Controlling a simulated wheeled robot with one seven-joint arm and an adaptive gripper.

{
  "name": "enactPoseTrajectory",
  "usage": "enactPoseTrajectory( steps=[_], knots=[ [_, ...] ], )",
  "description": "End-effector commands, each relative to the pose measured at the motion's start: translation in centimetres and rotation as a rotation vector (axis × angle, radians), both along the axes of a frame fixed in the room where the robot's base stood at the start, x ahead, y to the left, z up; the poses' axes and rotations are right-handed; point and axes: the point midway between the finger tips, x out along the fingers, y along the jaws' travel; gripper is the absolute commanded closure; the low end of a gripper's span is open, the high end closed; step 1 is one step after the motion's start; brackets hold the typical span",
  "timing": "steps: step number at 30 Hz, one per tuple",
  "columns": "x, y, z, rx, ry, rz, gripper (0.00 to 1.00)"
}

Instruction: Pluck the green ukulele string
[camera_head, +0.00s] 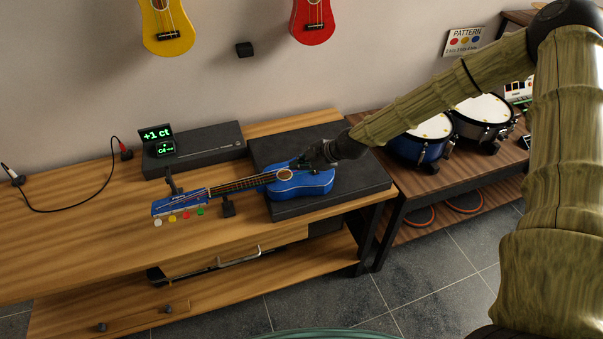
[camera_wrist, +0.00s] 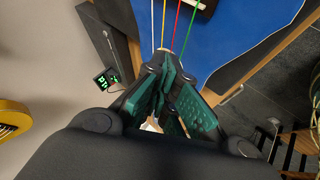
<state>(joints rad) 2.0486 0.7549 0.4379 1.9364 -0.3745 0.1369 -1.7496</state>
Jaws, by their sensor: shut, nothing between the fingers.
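The blue ukulele (camera_head: 313,184) lies on a black pad, its neck pointing left. Its head has white, yellow, red and green (camera_head: 200,211) pegs. In the wrist view its blue body (camera_wrist: 240,35) fills the top right. The green string (camera_wrist: 190,27) is rightmost, beside the red string (camera_wrist: 176,25), yellow string (camera_wrist: 163,25) and white string (camera_wrist: 152,25). My gripper (camera_head: 303,163) is shut and empty over the ukulele's body; its green-padded fingers (camera_wrist: 168,72) overlap the lower ends of the strings in the wrist view. I cannot tell whether they touch the green string.
The black pad (camera_head: 345,195) lies on the wooden table (camera_head: 100,240). Drums (camera_head: 423,147) stand at right. Yellow (camera_head: 166,32) and red (camera_head: 312,20) ukuleles hang on the wall.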

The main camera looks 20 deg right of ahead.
Motion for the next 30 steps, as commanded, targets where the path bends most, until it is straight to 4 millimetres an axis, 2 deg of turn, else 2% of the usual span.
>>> enactPoseTrajectory(
  steps=[15,30],
  knots=[
    [-0.02,0.03,-0.9,0.0,0.0,0.0,1.0],
    [-0.03,0.02,-0.89,0.0,0.0,0.0,1.0]
  ],
)
